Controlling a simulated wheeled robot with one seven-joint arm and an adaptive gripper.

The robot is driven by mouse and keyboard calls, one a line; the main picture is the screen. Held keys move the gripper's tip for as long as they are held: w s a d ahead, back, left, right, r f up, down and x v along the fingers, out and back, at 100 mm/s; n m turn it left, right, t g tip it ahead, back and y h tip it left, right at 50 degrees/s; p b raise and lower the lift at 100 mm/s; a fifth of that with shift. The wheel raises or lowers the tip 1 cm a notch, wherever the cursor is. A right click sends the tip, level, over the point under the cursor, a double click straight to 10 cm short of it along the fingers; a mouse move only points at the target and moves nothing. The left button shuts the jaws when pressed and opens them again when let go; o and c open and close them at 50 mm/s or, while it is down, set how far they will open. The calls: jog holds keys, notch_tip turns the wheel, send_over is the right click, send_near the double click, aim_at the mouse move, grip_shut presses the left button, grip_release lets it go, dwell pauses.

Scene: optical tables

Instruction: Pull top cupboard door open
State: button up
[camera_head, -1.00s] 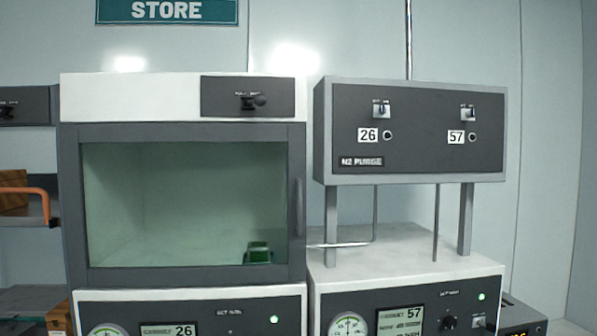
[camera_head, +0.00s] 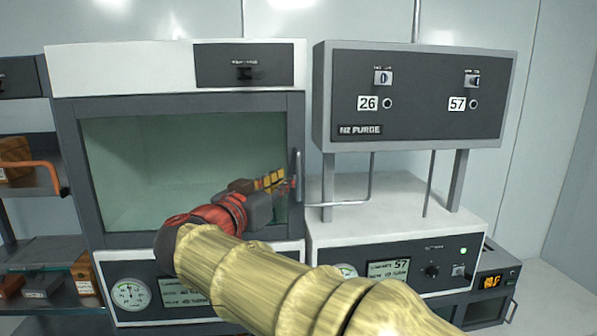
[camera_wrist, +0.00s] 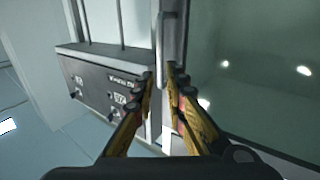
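The top cupboard door (camera_head: 72,190) is a grey-framed glass door and looks closed. Its vertical bar handle (camera_head: 298,165) is on the right side of the frame. The handle also shows in the wrist view (camera_wrist: 171,40). My gripper (camera_head: 286,182) is at the handle, with its yellow-and-black fingers pointing toward it. In the wrist view my gripper (camera_wrist: 161,76) has a gap between its fingers, in line with the handle. I cannot tell whether the fingers touch the handle. My gripper covers the lower right of the glass.
A grey N2 purge box (camera_head: 420,105) stands on legs to the right, with a thin bent pipe (camera_head: 350,202) near the handle. A gauge panel (camera_head: 130,293) is below the door. Shelves with boxes (camera_head: 15,160) are at the left.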

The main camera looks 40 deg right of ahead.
aim_at(298, 173)
jog(key=shift+m, duration=0.3)
jog(key=p+x, duration=0.2)
jog(key=x, duration=0.4)
jog(key=shift+w+d+p, duration=0.1)
jog(key=shift+d+p, duration=0.1)
jog(key=shift+p, duration=0.2)
jog(key=shift+w+d, duration=0.25)
jog(key=shift+d, duration=0.4)
jog(key=shift+c, duration=0.9)
grip_shut()
jog(key=shift+s+a+f, duration=0.1)
